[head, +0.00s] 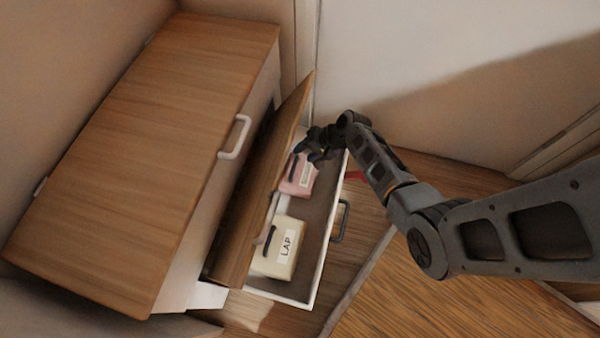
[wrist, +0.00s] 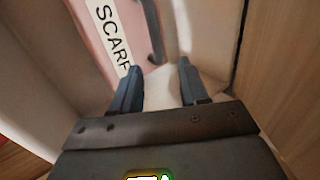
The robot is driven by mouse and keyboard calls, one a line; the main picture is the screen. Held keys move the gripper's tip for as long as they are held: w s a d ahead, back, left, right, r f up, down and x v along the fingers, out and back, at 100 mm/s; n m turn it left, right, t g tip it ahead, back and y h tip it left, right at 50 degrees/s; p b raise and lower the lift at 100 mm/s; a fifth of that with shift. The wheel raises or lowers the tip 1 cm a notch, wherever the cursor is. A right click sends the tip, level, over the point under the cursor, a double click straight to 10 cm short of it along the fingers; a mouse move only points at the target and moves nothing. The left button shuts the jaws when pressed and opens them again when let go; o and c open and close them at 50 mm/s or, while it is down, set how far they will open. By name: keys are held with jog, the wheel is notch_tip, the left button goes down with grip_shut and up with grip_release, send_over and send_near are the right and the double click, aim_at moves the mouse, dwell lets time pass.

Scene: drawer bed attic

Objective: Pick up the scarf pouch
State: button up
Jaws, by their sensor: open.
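The scarf pouch (head: 299,177) is a pink block with a white label and a dark handle. It lies in the far part of the open drawer. In the wrist view the pouch (wrist: 80,35) fills the upper left, with its label reading "SCARF" and its dark handle at its right side. My gripper (head: 318,150) is over the far end of the drawer, close to the pouch. In the wrist view my gripper (wrist: 160,75) is open, with nothing between its fingers. The fingertips appear just short of the handle; whether they touch the pouch I cannot tell.
A cream pouch labelled "LAP" (head: 281,247) lies in the near part of the drawer (head: 318,262). A tilted wooden panel (head: 262,190) stands along the drawer's left side. The wooden cabinet (head: 150,130) is further left. Wooden floor (head: 460,295) is clear at the right.

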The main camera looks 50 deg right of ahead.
aim_at(298, 157)
jog(key=b+x, duration=0.1)
jog(key=x, duration=0.2)
jog(key=shift+a+f, duration=0.15)
jog(key=shift+s, duration=0.1)
grip_shut()
dwell(0.5)
